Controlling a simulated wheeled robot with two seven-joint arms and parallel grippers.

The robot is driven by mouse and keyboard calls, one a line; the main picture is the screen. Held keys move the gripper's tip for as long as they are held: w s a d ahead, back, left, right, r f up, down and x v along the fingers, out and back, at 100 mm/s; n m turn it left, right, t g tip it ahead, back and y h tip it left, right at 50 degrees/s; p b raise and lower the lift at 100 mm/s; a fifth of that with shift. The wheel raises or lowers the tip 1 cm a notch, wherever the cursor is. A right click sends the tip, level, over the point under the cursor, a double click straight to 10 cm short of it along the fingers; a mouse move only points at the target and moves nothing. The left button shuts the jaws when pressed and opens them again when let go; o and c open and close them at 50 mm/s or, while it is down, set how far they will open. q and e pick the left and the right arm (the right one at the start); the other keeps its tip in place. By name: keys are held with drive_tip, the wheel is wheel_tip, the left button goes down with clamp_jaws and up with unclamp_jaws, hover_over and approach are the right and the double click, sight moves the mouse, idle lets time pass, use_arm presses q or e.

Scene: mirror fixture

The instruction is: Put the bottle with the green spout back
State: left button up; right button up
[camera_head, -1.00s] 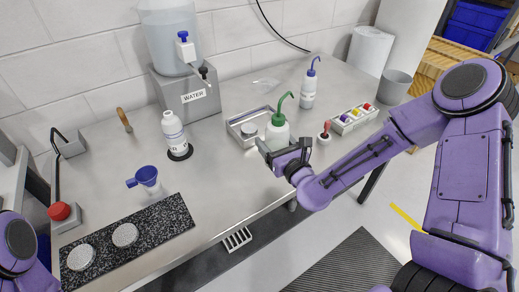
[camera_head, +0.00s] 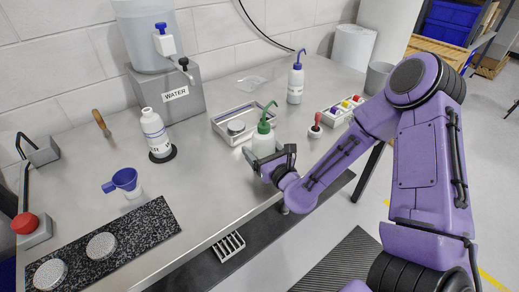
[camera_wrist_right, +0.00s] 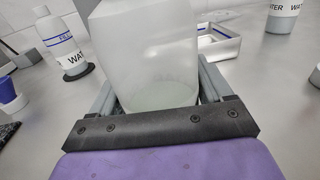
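The bottle with the green spout (camera_head: 263,141) is a translucent white squeeze bottle, upright at the bench's front, just right of the metal tray. My right gripper (camera_head: 258,160) has a finger along each side of its lower body. In the right wrist view the bottle (camera_wrist_right: 148,55) fills the space between the fingers, which look closed against it; its top is out of frame. I cannot tell whether its base touches the bench. A similar bottle with a blue spout (camera_head: 295,84) stands farther back. My left gripper is not in view.
A shallow metal tray (camera_head: 222,124) holds a round tin. A red-bulbed dropper (camera_head: 315,128) and a white box of coloured caps (camera_head: 330,120) stand right. A water tank (camera_head: 148,40) stands behind.

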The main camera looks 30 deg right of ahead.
drive_tip(key=shift+o, duration=1.1)
drive_tip(key=shift+w, duration=0.1)
drive_tip(key=shift+w+a, duration=0.1)
drive_tip(key=shift+a, duration=0.05)
drive_tip(key=shift+s+r, duration=0.25)
drive_tip(key=shift+r, duration=0.05)
drive_tip(key=s, duration=0.5)
drive_tip(key=shift+a+b, duration=0.15)
drive_tip(key=shift+b, duration=0.15)
drive_tip(key=s+p, duration=0.6)
drive_tip(key=shift+a+r, duration=0.1)
drive_tip(key=shift+r, duration=0.05)
drive_tip(key=shift+s+f, duration=0.2)
drive_tip(key=shift+s, duration=0.2)
